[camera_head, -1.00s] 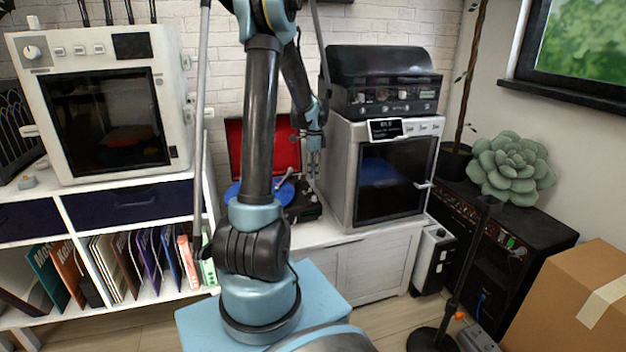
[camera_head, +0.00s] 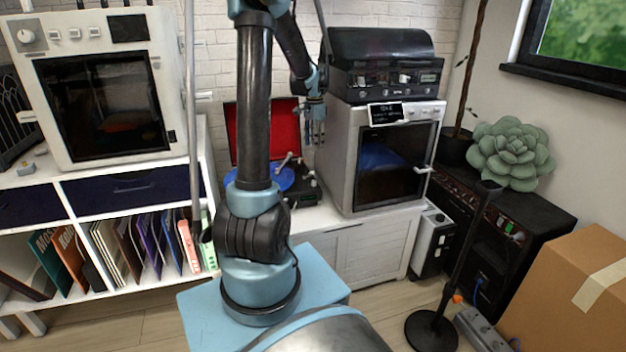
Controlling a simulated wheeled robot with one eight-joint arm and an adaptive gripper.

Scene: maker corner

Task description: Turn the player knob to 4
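The player is a turntable with a raised red lid (camera_head: 268,132) and a blue record (camera_head: 281,178), standing on the white cabinet behind my arm. Its black right side (camera_head: 306,190) shows, but its left part is hidden by my arm. I cannot make out the knob or its setting at this size. My gripper (camera_head: 315,139) points down above the right rear of the player, just left of the silver oven. It appears apart from the player, and its fingers are too small to tell open from shut.
The silver oven (camera_head: 345,170) stands close right of the player, with a black appliance (camera_head: 385,75) on top and a small display (camera_head: 385,114) at its front. A white oven-like machine (camera_head: 165,60) stands left. A black stand (camera_head: 432,335) and cardboard box (camera_head: 545,290) are at right.

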